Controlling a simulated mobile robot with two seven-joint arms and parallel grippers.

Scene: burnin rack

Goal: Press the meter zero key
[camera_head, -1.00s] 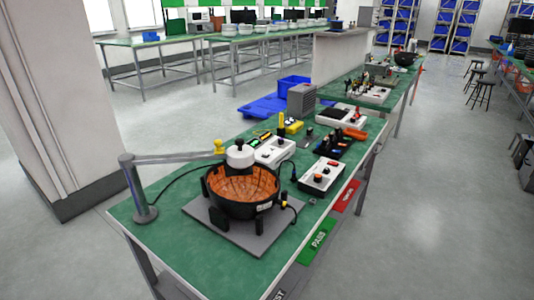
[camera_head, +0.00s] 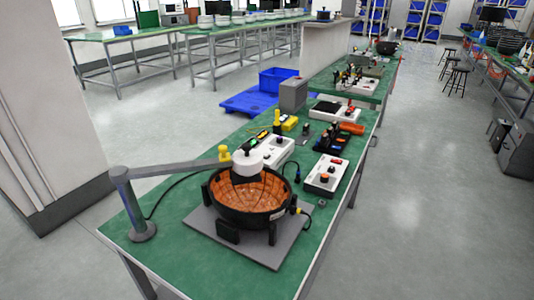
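A green-topped bench (camera_head: 172,205) runs away from me. Two white boxes stand on it behind the black round pot. One white box (camera_head: 324,178) at the right has a red button and a dark knob on its top. The other white box (camera_head: 279,152) is left of it and partly hidden by the white cylinder on the swing arm. I cannot tell which of them is the meter, and no zero key can be made out at this size. Neither of my grippers is in view.
A black pot with an orange inside (camera_head: 249,196) stands on a grey plate (camera_head: 279,250). A grey post with a swing arm (camera_head: 132,205) holds a white cylinder (camera_head: 247,163) over it. Black tools (camera_head: 330,139), a grey box (camera_head: 293,94) and a blue pallet (camera_head: 248,103) are beyond.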

